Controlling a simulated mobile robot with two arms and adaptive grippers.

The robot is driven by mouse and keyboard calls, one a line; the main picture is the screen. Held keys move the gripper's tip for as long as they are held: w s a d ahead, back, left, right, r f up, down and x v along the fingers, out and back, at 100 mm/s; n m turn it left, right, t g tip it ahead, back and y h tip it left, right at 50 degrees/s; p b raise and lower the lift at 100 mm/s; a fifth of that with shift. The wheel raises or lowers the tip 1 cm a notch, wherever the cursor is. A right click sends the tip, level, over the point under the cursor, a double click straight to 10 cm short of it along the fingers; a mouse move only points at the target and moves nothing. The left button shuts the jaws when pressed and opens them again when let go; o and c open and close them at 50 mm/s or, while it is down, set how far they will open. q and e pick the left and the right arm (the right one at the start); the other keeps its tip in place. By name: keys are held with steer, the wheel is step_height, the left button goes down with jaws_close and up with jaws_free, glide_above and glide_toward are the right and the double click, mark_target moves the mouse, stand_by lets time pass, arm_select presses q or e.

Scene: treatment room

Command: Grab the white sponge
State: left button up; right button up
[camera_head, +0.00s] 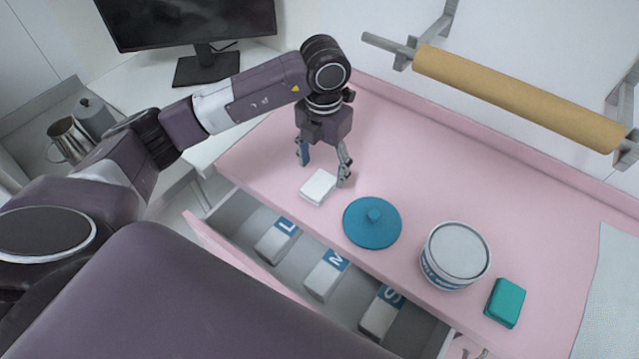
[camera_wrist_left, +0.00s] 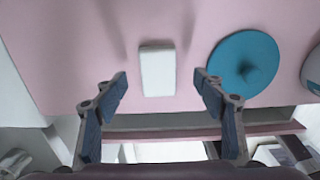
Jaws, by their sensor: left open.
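The white sponge (camera_head: 318,187) is a small white block lying flat on the pink counter, near its front edge above the open drawer. In the left wrist view the sponge (camera_wrist_left: 157,70) lies ahead of the fingertips, roughly centred between them. My left gripper (camera_head: 324,168) is open and empty, pointing down just behind the sponge in the head view. Its two blue-padded fingers (camera_wrist_left: 161,84) stand apart in the left wrist view, and neither appears to touch the sponge. My right gripper is not seen.
A blue lid (camera_head: 372,222) lies right of the sponge, then a white tub (camera_head: 455,255) and a teal block (camera_head: 505,302). An open drawer (camera_head: 232,218) below holds boxes marked L, M and S. A paper roll (camera_head: 520,98) hangs behind. The counter behind the lid is clear.

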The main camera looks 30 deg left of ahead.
mark_target(321, 182)
arm_select(q)
steer(key=f, duration=0.1)
steer(key=f+p, duration=0.1)
steer(key=f, duration=0.1)
steer(key=shift+s+a+f+p, duration=0.15)
steer(key=shift+a+f+p, duration=0.05)
steer(key=shift+f+p, duration=0.1)
steer(key=shift+f, duration=0.5)
steer(key=c, duration=1.2)
steer(key=shift+r, duration=0.1)
steer(key=shift+c, duration=0.2)
